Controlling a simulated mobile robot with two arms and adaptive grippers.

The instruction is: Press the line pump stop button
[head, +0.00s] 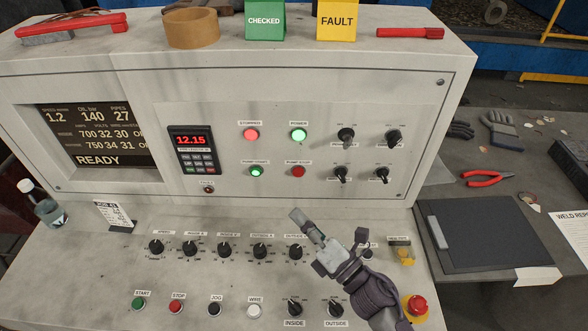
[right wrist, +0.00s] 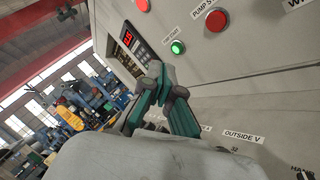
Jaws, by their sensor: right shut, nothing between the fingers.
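The pump stop button (head: 298,171) is a red round button on the upright panel of the grey console, under its small label. In the right wrist view it (right wrist: 215,22) is at the top right, its label partly cut off. My right gripper (head: 298,217) is shut and empty. In the head view its tip is below the button, over the row of knobs, apart from it. In the right wrist view the closed fingers (right wrist: 158,73) are left of and below the button. My left gripper is not in view.
The green pump start button (head: 256,171) is just left, with the lit red stopped lamp (head: 251,135) and green power lamp (head: 299,135) above. Black knobs (head: 341,174) stand to the right. A red emergency button (head: 416,305) is on the lower desk.

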